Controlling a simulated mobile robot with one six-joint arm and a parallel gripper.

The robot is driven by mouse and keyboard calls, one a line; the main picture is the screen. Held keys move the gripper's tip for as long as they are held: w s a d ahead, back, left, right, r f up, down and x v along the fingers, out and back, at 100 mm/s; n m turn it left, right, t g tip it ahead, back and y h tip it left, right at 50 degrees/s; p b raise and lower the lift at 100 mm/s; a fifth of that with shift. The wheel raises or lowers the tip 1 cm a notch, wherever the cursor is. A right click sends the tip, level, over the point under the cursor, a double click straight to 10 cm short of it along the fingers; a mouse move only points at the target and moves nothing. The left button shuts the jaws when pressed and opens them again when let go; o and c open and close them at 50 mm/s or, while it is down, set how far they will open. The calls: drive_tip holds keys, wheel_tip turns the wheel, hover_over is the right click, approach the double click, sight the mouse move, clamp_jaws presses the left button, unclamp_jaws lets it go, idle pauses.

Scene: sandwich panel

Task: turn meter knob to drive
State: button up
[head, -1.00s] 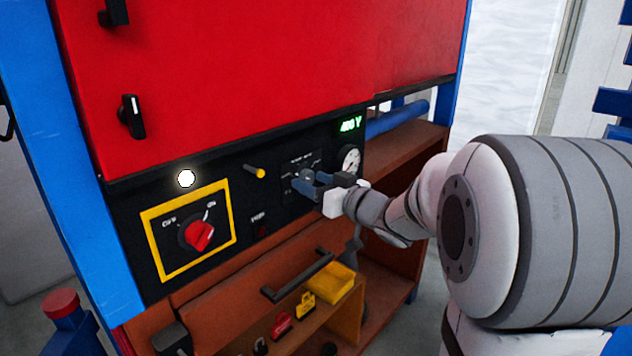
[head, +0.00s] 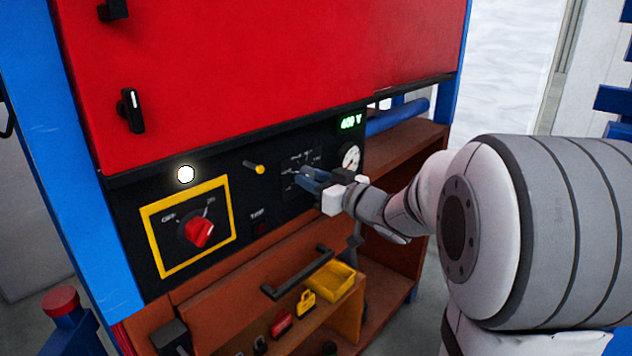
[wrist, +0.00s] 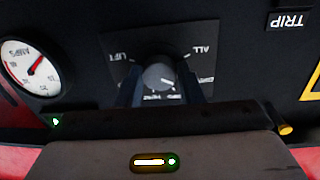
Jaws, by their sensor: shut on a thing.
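The meter knob (wrist: 160,76) is a round grey knob with a pale pointer line, on a dark label plate (wrist: 118,45) with white position words around it. In the wrist view the plate appears upside down, with "LIFT" and "ALL" readable and the other words too small or partly covered. My gripper (head: 308,180) is at the panel in the head view, its blue fingers closed around the knob. In the wrist view the fingers (wrist: 162,88) stand on either side of the knob. In the head view the fingers largely hide the knob.
A yellow-tipped peg (head: 259,169) sticks out to the left. A red rotary switch (head: 200,233) in a yellow frame is further left. A shelf with a yellow bin (head: 331,282) and padlocks lies below.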

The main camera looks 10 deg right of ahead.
drive_tip(key=shift+n+b, duration=0.35)
drive_tip(key=shift+n, duration=0.35)
drive_tip(key=o, duration=1)
drive_tip(key=shift+c, duration=0.2)
drive_tip(key=shift+d, duration=0.1)
drive_tip(key=v, duration=0.7)
drive_tip(key=shift+s, duration=0.35)
drive_tip(key=shift+w+d+f, duration=0.1)
drive_tip(key=shift+d, duration=0.05)
